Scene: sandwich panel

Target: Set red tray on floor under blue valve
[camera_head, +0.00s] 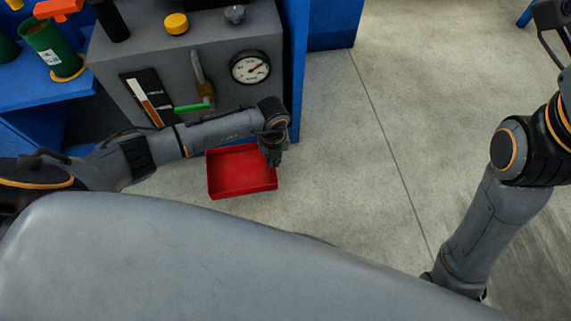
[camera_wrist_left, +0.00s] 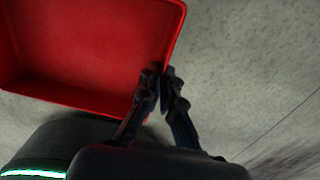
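The red tray (camera_head: 240,188) is an open, shallow box in front of the grey panel unit, over the concrete floor; I cannot tell whether it touches the floor. In the left wrist view the tray (camera_wrist_left: 80,50) fills the upper left. My left gripper (camera_head: 272,160) is at the tray's right side. In the wrist view its fingers (camera_wrist_left: 161,74) are close together, one on each side of the rim near a corner, pinching it. I see no blue valve; a green valve handle (camera_head: 192,106) is on the panel front, above and behind the tray. My right gripper is out of view.
The grey panel unit (camera_head: 218,60) carries a round gauge (camera_head: 250,67) and a brown lever (camera_head: 198,70). A blue bench (camera_head: 40,88) with a green cup (camera_head: 48,50) is at left. Clear floor (camera_head: 340,160) lies right of the tray.

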